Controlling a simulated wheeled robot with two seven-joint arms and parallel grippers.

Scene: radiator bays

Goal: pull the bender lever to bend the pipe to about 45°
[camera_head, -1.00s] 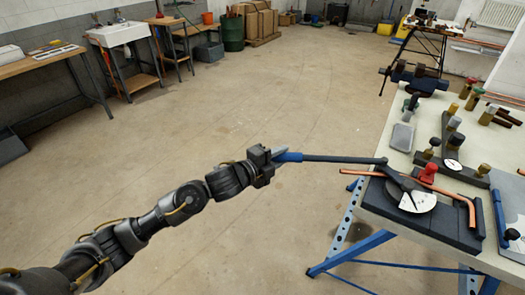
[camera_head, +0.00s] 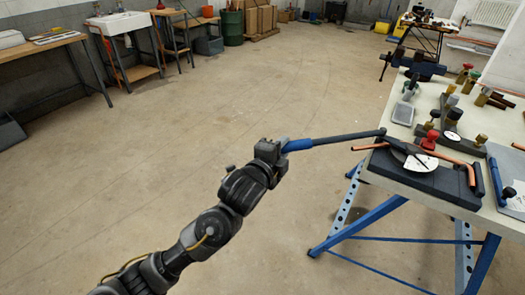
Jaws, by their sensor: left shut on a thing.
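The bender lever (camera_head: 345,137) is a long dark bar with a blue grip (camera_head: 298,145) at its left end. It reaches out past the left edge of the bench. My left gripper (camera_head: 272,151) is shut on the blue end of the lever. The bender (camera_head: 430,178) is a dark base with a white dial (camera_head: 413,160) and a red knob (camera_head: 430,140). My right gripper is not in view.
The bench top (camera_head: 402,131) also carries a grey tray (camera_head: 403,113), a vise (camera_head: 418,66) and several fittings behind the bender. Blue trestle legs (camera_head: 357,228) stand below it. The floor (camera_head: 220,110) to the left is clear. A sink (camera_head: 118,23) stands far left.

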